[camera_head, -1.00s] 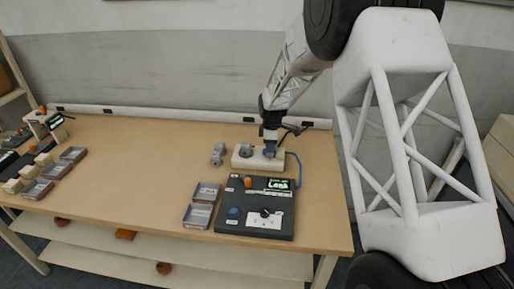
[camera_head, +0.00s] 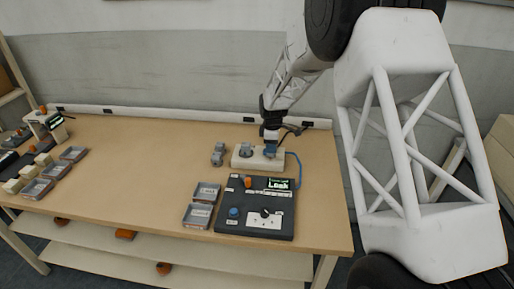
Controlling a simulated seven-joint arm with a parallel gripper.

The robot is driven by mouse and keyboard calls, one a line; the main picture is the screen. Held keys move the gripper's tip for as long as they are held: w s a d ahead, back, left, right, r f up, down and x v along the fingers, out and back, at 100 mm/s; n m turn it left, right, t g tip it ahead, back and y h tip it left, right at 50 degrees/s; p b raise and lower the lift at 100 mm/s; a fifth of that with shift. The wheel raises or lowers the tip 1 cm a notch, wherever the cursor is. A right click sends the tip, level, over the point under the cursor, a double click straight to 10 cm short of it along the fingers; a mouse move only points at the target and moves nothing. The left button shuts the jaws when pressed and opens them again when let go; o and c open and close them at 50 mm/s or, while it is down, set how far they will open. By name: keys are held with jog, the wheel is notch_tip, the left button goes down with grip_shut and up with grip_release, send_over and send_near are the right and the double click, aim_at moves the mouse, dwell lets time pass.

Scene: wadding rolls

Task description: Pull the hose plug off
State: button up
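A pale block (camera_head: 247,161) stands on the table behind the dark test box, with a grey round part (camera_head: 245,150) on its left half. The blue hose (camera_head: 299,172) runs from the right side of the dark box up to the block's right end. The blue hose plug (camera_head: 270,151) is at that end, right under my gripper (camera_head: 270,145). My gripper points down over the plug. The fingers are too small and too covered to tell whether they are closed on it, or whether the plug is still seated.
The dark test box (camera_head: 256,222) has a small screen reading "Leak" (camera_head: 279,184), an orange part and a blue knob. Two grey trays (camera_head: 198,215) stand to its left. A grey part (camera_head: 218,154) stands left of the block. The table's middle left is clear.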

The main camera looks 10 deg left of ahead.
jog(key=shift+o, duration=0.6)
jog(key=shift+r, duration=0.1)
jog(key=shift+r, duration=3.4)
jog(key=shift+s+d+r, duration=0.15)
jog(key=shift+d+r, duration=0.05)
jog(key=shift+r, duration=0.05)
jog(key=s+d+r+m, duration=0.3)
jog(key=s+d+r, duration=0.25)
jog(key=s, duration=0.25)
jog(key=s+d+r+m+t, duration=0.1)
jog(key=s+d+r+m, duration=0.2)
jog(key=s+d+r, duration=0.4)
jog(key=s+d+r+m, duration=0.3)
jog(key=s+r, duration=0.2)
jog(key=s, duration=0.4)
jog(key=s+d+m, duration=0.3)
jog(key=s, duration=0.6)
jog(key=s+d+m+t, duration=0.1)
jog(key=s+d+m, duration=0.1)
jog(key=s, duration=0.7)
jog(key=s+d+m, duration=0.3)
jog(key=s+m, duration=0.1)
jog(key=s, duration=0.6)
jog(key=shift+d+f+t, duration=0.3)
